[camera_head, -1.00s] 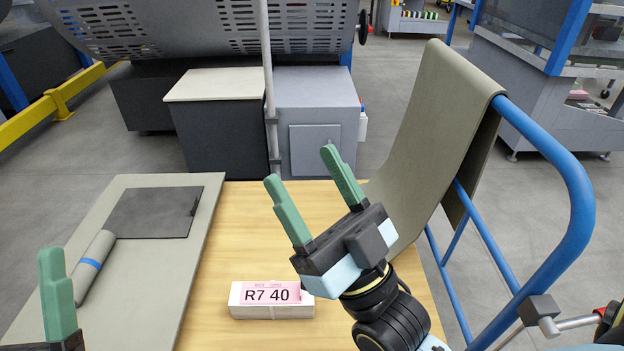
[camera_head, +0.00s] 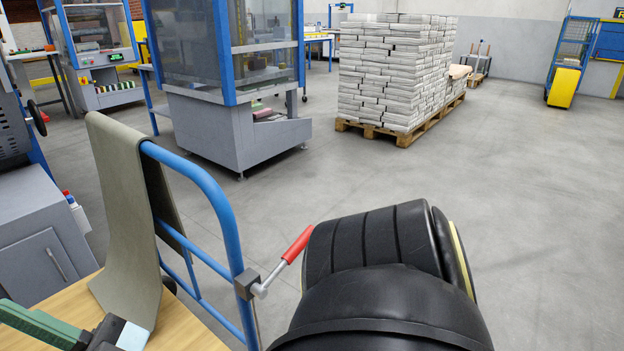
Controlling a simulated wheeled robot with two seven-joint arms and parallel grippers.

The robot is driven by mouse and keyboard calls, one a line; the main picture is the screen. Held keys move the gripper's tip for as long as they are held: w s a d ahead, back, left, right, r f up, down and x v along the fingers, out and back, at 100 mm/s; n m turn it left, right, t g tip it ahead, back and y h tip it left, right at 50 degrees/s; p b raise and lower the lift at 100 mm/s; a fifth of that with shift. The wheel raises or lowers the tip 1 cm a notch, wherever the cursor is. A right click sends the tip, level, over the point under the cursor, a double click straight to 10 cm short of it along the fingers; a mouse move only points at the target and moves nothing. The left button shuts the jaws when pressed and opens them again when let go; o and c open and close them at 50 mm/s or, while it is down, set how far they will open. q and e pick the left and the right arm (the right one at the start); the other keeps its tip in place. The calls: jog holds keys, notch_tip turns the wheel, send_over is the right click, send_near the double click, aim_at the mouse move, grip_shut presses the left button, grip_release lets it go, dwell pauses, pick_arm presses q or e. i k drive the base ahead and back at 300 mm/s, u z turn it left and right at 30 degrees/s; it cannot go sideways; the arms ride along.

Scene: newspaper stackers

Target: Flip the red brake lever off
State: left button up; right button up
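My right gripper (camera_head: 38,322) is at the lower left edge over the wooden top, apart from the lever. One green finger shows clearly; its opening is not clear. My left gripper is out of view.
A grey-green cloth (camera_head: 122,205) hangs over the blue rail. The wooden top (camera_head: 185,325) lies below it. A grey cabinet (camera_head: 40,240) stands at left. A pallet of newspaper stacks (camera_head: 395,70) stands far back. The floor at right is clear.

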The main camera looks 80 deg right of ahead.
aim_at(259, 291)
jog(key=z, duration=3.15)
jog(key=i, duration=0.1)
jog(key=u, duration=0.8)
jog(key=k, duration=1.35)
jog(key=z, duration=0.4)
jog(key=i, duration=0.45)
jog(key=z, duration=0.75)
jog(key=i, duration=0.9)
jog(key=u, duration=0.5)
jog(key=i, duration=0.55)
jog(key=u, duration=0.5)
